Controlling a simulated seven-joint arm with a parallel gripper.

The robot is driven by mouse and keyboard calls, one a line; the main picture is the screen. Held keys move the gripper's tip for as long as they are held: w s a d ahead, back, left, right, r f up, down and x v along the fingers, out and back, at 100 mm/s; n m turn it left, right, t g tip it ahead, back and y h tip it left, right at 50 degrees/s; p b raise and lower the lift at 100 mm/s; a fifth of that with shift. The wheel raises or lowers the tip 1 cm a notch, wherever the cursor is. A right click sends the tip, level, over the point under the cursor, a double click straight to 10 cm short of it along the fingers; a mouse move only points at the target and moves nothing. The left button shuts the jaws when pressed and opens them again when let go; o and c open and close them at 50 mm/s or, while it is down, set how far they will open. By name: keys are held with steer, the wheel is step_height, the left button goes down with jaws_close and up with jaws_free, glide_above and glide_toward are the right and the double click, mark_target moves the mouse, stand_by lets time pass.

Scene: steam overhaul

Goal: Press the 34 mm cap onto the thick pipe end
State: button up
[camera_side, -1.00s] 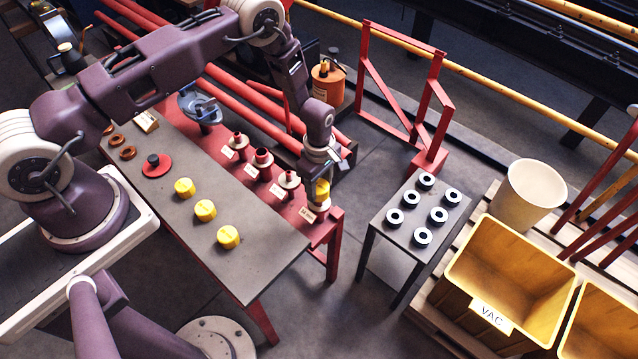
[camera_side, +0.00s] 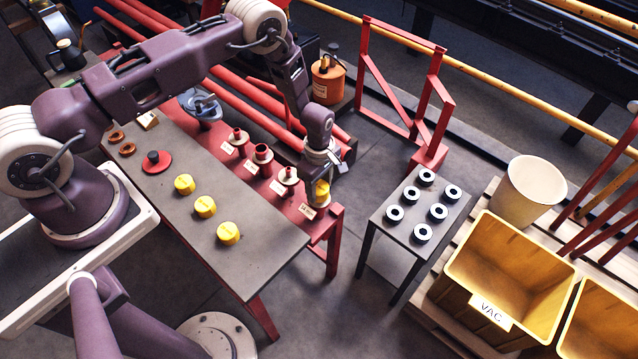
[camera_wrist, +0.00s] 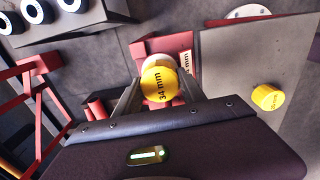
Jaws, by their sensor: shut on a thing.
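The yellow 34 mm cap (camera_wrist: 160,86) is between the fingers of my gripper (camera_side: 321,190), which is shut on it. Its "34 mm" marking faces the wrist camera. The cap also shows in the side view (camera_side: 321,194), over the right end of the red rail. A pale flange (camera_wrist: 157,63) of the pipe end there shows just behind the cap in the wrist view. The cap hides the pipe end itself, so I cannot tell how far the cap is seated. A label reading 34 mm (camera_wrist: 187,63) stands beside it.
Several flanged pipe stubs (camera_side: 263,153) line the red rail to the left. Three yellow caps (camera_side: 228,232) sit on the grey bench (camera_side: 255,262). A small table (camera_side: 398,232) with several black-and-white rings stands to the right, across a floor gap. A red frame (camera_side: 365,65) stands behind.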

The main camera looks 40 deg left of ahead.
steer(key=shift+f, duration=0.35)
steer(key=shift+f, duration=0.1)
stand_by(0.3)
steer(key=o, duration=1.4)
steer(key=shift+c, duration=0.4)
steer(key=shift+r, duration=3.55)
